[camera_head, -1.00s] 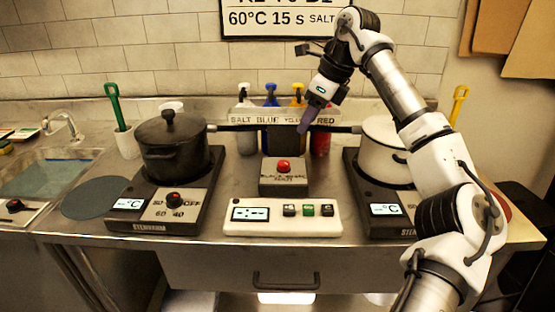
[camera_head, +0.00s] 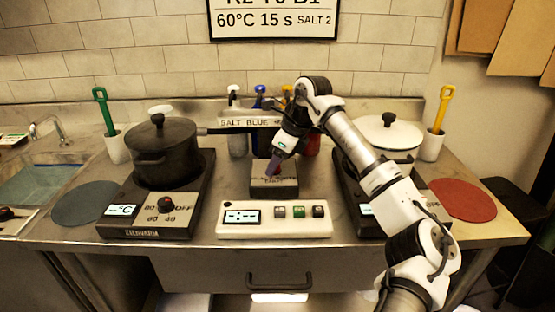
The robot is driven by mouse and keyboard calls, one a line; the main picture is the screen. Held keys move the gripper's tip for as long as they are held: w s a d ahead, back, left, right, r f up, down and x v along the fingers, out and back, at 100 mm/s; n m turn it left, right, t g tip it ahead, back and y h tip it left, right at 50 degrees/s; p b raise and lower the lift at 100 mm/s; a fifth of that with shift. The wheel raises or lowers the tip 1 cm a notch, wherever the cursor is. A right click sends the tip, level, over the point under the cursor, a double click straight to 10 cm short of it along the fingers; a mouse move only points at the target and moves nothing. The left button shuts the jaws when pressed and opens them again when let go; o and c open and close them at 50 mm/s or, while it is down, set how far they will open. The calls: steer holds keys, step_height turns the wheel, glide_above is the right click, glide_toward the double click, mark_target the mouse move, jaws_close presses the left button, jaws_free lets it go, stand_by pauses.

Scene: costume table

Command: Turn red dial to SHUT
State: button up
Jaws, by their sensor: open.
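My gripper (camera_head: 273,168) is low over the grey box (camera_head: 276,188) at the middle of the counter, its purplish fingers pointing down at the box top. It is open, and the finger gap is too small to make out. The fingers cover the spot of the box's red button. A red-topped dial (camera_head: 6,212) sits beside the sink at the far left edge, partly cut off. Another red-topped dial (camera_head: 164,204) is on the left hotplate, with OFF, 60 and 40 marks around it. I cannot read SHUT beside either dial.
A black pot (camera_head: 165,153) stands on the left hotplate (camera_head: 140,226). A white pot (camera_head: 388,135) stands on the right hotplate, partly behind my arm. Bottles (camera_head: 238,140) stand behind the grey box. A white control panel (camera_head: 274,220) lies in front. A red mat (camera_head: 463,199) is at right.

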steer(key=c, duration=1)
steer(key=shift+m+b, duration=0.3)
steer(key=m+b, duration=0.1)
steer(key=m, duration=0.1)
steer(key=m+t+h+b, duration=0.1)
steer(key=m+b, duration=0.1)
steer(key=shift+s+a+f+t+b, duration=0.1)
steer(key=shift+s+f+t+b, duration=0.05)
steer(key=shift+t+b, duration=0.15)
steer(key=shift+o, duration=0.2)
steer(key=shift+s+a+m+t+h+b, duration=0.1)
steer(key=shift+m+t+h+b, duration=0.4)
steer(key=shift+m+b, duration=1.3)
steer(key=shift+m+p, duration=0.3)
steer(key=shift+m, duration=0.2)
steer(key=o, duration=1)
steer(key=shift+c, duration=0.2)
